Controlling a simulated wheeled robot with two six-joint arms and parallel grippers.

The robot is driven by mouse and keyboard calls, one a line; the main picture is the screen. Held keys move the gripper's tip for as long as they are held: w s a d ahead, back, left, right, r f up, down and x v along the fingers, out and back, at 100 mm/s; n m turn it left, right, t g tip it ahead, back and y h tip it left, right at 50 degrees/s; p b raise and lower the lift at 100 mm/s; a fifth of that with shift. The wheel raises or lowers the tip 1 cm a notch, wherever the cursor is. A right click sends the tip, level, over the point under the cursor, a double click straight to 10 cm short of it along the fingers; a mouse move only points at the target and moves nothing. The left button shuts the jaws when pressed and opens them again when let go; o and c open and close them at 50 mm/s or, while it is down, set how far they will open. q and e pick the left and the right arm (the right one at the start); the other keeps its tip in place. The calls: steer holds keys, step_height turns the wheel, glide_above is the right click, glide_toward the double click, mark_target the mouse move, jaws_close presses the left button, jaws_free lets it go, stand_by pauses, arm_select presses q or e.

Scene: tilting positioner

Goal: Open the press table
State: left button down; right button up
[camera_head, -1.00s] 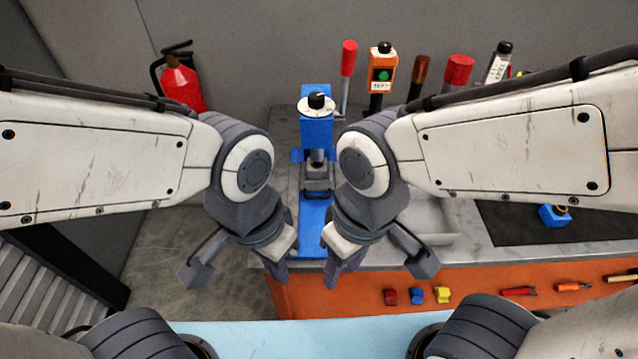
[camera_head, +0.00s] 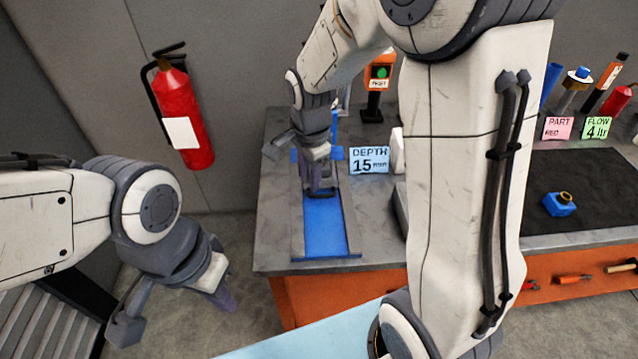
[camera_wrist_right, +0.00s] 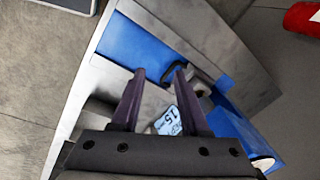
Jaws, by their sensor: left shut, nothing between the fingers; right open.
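The blue press (camera_head: 335,130) on the bench is mostly hidden behind my right arm in the head view. Its long blue slide surface (camera_head: 325,225) lies in a grey channel running to the front. My right gripper (camera_head: 319,188) points down over the slide at the press. In the right wrist view my right gripper (camera_wrist_right: 160,72) is open, with nothing between its fingers. A dark handle (camera_wrist_right: 203,75) by a grey block shows just right of the fingers, apart in the picture. The blue slide (camera_wrist_right: 150,50) lies beyond them. My left gripper (camera_head: 224,297) is shut and empty, left of the bench.
A "DEPTH 15" card (camera_head: 369,160) stands right of the press. A button post (camera_head: 377,85) stands behind it. A black mat (camera_head: 600,185) with a blue part (camera_head: 559,204) lies on the right. A fire extinguisher (camera_head: 184,115) hangs on the left wall.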

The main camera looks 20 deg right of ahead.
mark_target(327, 196)
steer(key=w+d+f+m, duration=0.4)
steer(key=d+m, duration=0.2)
steer(key=shift+h, duration=0.3)
steer(key=f, duration=0.3)
steer(key=w+f, duration=0.1)
steer(key=f, duration=0.2)
steer(key=w+f+p, duration=0.1)
steer(key=f, duration=0.2)
steer(key=shift+d+f, duration=0.4)
jaws_close()
stand_by(0.4)
